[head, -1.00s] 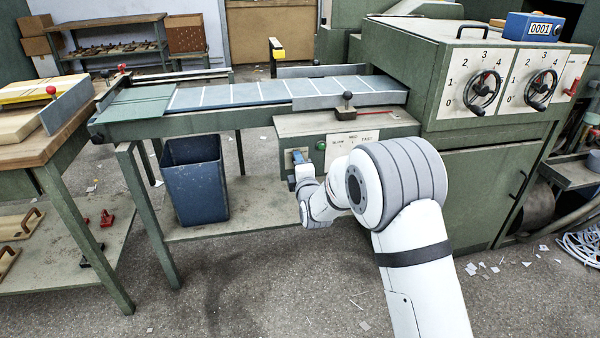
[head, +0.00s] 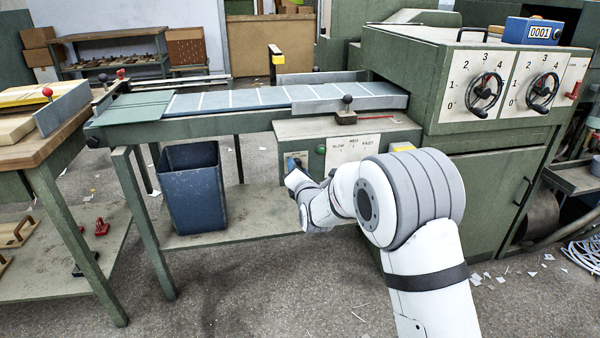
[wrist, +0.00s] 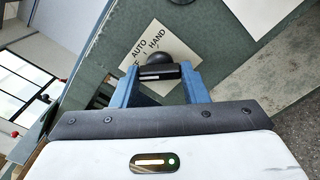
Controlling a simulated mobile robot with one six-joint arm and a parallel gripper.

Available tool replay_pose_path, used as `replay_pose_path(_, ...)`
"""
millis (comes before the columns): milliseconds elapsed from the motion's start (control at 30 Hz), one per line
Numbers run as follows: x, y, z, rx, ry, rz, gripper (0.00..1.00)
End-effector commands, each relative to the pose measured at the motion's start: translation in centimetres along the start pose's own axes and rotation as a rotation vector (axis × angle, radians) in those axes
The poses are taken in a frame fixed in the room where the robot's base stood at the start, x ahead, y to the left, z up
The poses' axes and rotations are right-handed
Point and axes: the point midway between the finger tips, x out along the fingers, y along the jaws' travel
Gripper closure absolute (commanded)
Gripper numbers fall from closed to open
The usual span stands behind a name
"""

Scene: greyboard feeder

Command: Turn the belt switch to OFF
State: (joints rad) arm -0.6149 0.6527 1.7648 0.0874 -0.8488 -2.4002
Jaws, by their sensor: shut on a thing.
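The belt switch (wrist: 155,73) is a dark bar-shaped handle with a rounded black end, in front of a light plate (wrist: 143,42) lettered AUTO and HAND; part of the lettering is covered. My gripper (wrist: 158,80) has its blue fingers on either side of the handle and is shut on it. In the head view my gripper (head: 296,163) is at the left end of the green control box (head: 300,128) under the belt. There the switch is hidden behind my gripper and wrist. The pointer's exact setting cannot be told.
A green button (head: 321,149) and a SLOW/MED/FAST plate (head: 352,149) sit just right of my gripper. The belt (head: 240,98) runs above. A blue bin (head: 190,190) stands left on the lower shelf. The floor in front is free.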

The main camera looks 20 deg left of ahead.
Motion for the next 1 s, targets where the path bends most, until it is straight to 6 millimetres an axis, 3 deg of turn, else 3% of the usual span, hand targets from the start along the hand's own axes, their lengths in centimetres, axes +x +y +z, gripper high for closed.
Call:
replay_pose_path(567, 0.09, 0.14, 0.21, -0.03, -0.004, 0.003, 0.83)
replay_pose_path(600, 0.09, 0.14, 0.2, -0.03, -0.004, 0.003, 0.58)
replay_pose_path(833, 0.04, 0.09, 0.05, -0.029, -0.001, 0.001, 0.39)
replay_pose_path(1000, 0.02, 0.07, -0.02, -0.029, 0.0, 0.001, 0.38)
